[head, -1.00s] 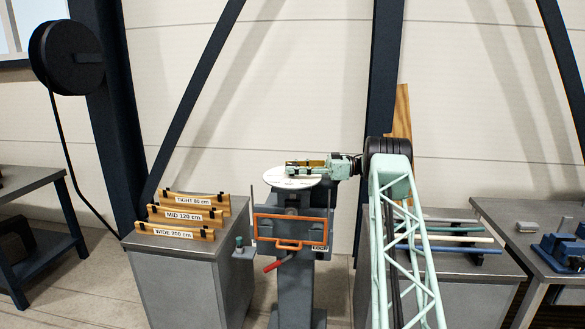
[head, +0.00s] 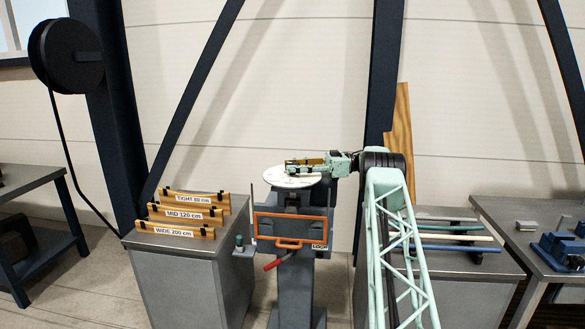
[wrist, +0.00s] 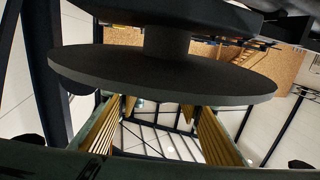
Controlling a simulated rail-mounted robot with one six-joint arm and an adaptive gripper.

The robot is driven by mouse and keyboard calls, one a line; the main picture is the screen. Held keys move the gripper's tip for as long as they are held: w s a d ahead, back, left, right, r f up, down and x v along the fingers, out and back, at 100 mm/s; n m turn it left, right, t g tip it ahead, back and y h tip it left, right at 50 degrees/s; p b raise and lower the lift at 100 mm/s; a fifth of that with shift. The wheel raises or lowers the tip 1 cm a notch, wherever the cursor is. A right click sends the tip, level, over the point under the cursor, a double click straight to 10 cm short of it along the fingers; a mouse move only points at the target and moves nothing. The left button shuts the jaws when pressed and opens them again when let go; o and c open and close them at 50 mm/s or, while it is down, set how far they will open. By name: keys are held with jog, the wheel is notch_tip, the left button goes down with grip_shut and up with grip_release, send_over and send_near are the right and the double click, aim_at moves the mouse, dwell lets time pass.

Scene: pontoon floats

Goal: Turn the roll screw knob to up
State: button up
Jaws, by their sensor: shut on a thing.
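A round white dial plate (head: 282,182) with faint markings lies on top of the grey machine in the middle of the head view. My gripper (head: 296,165) reaches in level from the right over this plate and is shut on the roll screw knob there. The fingers hide the knob, so I cannot tell which way it points. In the wrist view, two ribbed yellow finger pads (wrist: 155,135) stand apart at the lower middle. A wide dark disc (wrist: 160,75) on a short post crosses the upper part of that view.
An orange frame (head: 290,243) and a red lever (head: 277,262) are on the machine's front, below the plate. A left bench holds wooden gauges (head: 186,215) with labels. Coloured rods (head: 450,238) lie on the right bench. A wooden board (head: 402,130) leans behind my arm.

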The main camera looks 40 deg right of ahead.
aim_at(309, 174)
jog(key=o, duration=0.8)
jog(key=shift+a, duration=0.15)
jog(key=shift+o, duration=0.2)
jog(key=shift+d, duration=0.2)
jog(key=shift+v, duration=3.65)
